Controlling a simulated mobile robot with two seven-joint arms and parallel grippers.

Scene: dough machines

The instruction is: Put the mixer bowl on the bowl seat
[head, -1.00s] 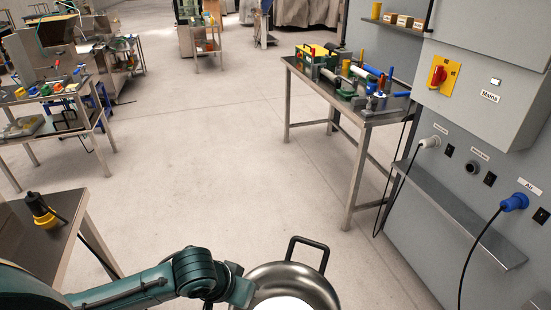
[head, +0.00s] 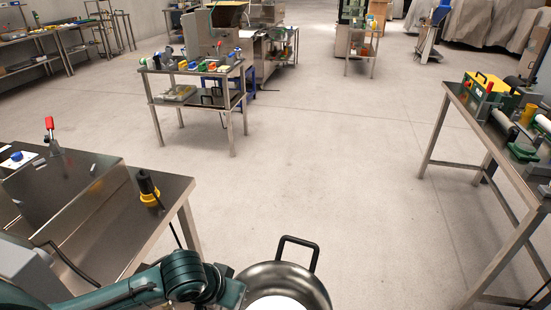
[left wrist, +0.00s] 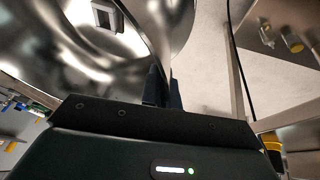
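The steel mixer bowl (head: 314,288) is at the bottom of the head view, cut off by the frame edge. Its black loop handle (head: 298,240) points away from me. In the left wrist view the shiny bowl wall (left wrist: 60,65) fills the upper left. The dark fingers of my left gripper (left wrist: 163,88) are closed on the bowl's edge there. My right gripper is out of view. I cannot make out a bowl seat in either view.
A steel table (head: 95,225) on the left holds a black and yellow plug (head: 149,190) and a red-handled clamp (head: 50,130). A tool-covered table (head: 448,92) stands on the right. A cart (head: 190,95) stands ahead. The floor between is clear.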

